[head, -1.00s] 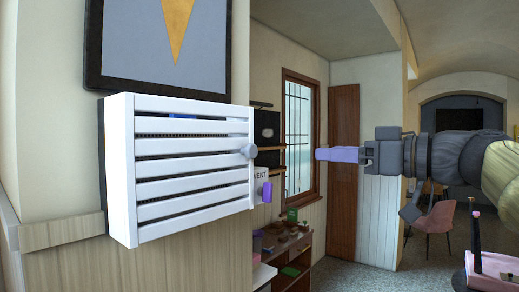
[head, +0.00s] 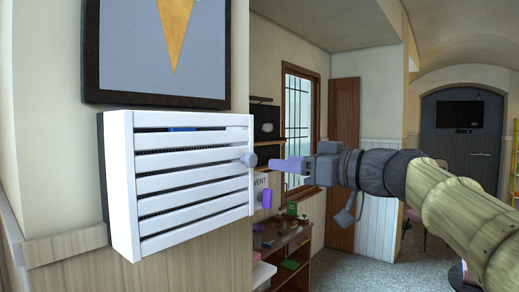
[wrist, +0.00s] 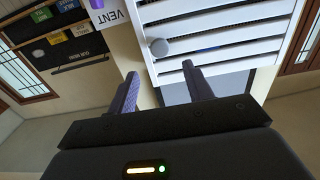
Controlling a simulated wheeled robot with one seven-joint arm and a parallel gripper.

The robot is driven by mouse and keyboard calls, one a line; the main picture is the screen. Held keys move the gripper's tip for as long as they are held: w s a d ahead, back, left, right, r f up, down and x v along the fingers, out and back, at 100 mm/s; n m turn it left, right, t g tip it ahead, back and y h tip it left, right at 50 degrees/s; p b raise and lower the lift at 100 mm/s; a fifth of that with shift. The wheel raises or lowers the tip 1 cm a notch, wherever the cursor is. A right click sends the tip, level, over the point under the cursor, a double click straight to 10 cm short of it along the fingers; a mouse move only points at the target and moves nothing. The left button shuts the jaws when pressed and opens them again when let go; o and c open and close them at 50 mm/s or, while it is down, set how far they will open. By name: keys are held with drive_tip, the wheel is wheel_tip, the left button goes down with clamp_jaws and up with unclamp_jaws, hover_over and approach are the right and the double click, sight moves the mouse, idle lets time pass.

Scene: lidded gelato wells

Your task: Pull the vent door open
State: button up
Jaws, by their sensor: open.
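The white slatted vent door (head: 190,180) is on the wall at the left in the head view, and it looks closed. A round grey knob (head: 249,160) sits near its right edge. In the wrist view the vent door (wrist: 225,35) is at the top, with the knob (wrist: 159,47) ahead of the fingers. My gripper (head: 275,166) is just right of the knob in the head view. In the wrist view my gripper (wrist: 162,84) has its two purple fingers apart, with nothing between them. The knob lies beyond the fingertips, apparently not touched.
A VENT label (wrist: 115,16) and a purple lever (head: 265,195) are beside the door's right edge. A framed picture (head: 165,50) hangs above. A shelf with small items (head: 285,250) stands beyond, at lower right.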

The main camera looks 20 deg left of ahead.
sight(253, 159)
drive_tip(key=p+x, duration=0.3)
drive_tip(key=x, duration=0.4)
drive_tip(key=shift+r+p, duration=0.15)
drive_tip(key=shift+p, duration=0.15)
drive_tip(key=shift+w+a, duration=0.15)
drive_tip(key=shift+a, duration=0.35)
clamp_jaws()
